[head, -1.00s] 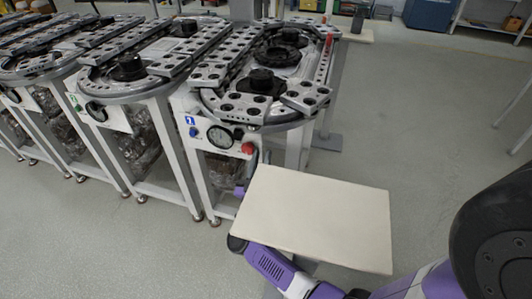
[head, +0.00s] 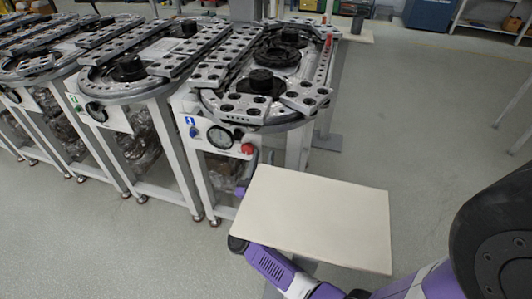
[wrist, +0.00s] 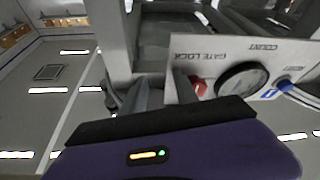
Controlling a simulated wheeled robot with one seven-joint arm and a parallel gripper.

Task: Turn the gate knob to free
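The red gate knob (head: 248,148) sits on the white front panel of the nearest ring track, right of a round dial. In the wrist view the red knob (wrist: 199,86) shows beside the upside-down words "GATE LOCK", partly hidden behind a finger. My gripper (wrist: 164,88) has its two grey fingers apart, with nothing seen held between them. The knob is just right of the right finger, and I cannot tell whether they touch. In the head view my gripper (head: 262,160) is close in front of the panel, mostly hidden by the cream board.
A cream board (head: 320,215) covers much of my arm in the head view. The track's panel also carries a black dial (wrist: 242,82) and a blue button (wrist: 285,86). More ring tracks (head: 135,75) stand to the left. The floor at the right is open.

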